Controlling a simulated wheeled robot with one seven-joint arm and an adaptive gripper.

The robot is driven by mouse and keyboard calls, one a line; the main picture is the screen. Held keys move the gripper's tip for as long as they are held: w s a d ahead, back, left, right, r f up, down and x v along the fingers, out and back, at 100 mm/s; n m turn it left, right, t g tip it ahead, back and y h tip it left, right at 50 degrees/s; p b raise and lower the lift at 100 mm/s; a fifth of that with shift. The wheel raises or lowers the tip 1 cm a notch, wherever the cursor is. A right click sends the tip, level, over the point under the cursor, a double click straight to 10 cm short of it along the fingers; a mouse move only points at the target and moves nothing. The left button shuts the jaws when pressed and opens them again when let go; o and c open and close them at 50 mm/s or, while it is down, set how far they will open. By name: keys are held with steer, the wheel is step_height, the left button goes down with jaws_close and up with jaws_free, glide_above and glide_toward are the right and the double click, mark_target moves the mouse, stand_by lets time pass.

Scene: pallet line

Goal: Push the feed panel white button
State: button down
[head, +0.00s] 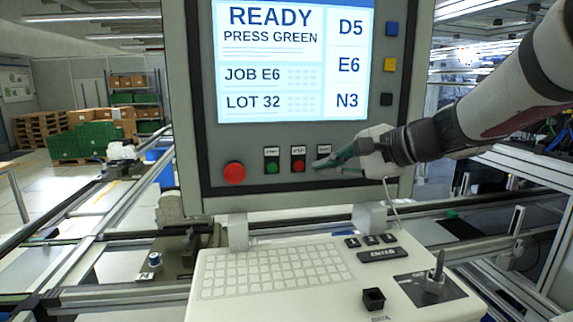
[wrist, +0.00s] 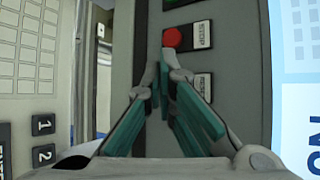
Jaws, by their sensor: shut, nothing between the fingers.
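The feed panel (head: 345,187) is a grey upright box with a lit screen and a row of buttons below it. No white button shows; a third label (head: 323,149) sits right of the red button, and the spot under it is covered by my gripper (head: 318,166). In the wrist view my gripper (wrist: 160,75) has its teal fingers shut and empty, tips close to the panel face, below the red button (wrist: 172,37) and beside a label (wrist: 203,85). I cannot tell whether the tips touch the panel.
A green button (head: 271,168), a red button (head: 298,166) and a large red knob (head: 233,173) lie left of my gripper. The screen (head: 290,60) reads READY, PRESS GREEN. Blue, yellow and black squares line its right side. A keyboard console (head: 330,295) juts out below.

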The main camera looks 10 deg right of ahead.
steer(key=shift+s, duration=0.55)
steer(key=s+p, duration=0.2)
steer(key=s, duration=0.3)
stand_by(0.7)
steer(key=s+a+f+n+g+h, duration=0.2)
steer(key=s+a+f+n, duration=0.15)
steer(key=s, duration=0.35)
steer(key=s+a+f+n+g+h, duration=0.1)
steer(key=s+a+f+n+g, duration=0.2)
steer(key=s, duration=0.4)
steer(key=s+d+f+n+h, duration=0.1)
steer(key=s+d+n+h, duration=0.4)
steer(key=s+d+n, duration=0.1)
steer(key=shift+s+d+n, duration=0.35)
steer(key=shift+s+n, duration=0.3)
steer(key=shift+s, duration=0.4)
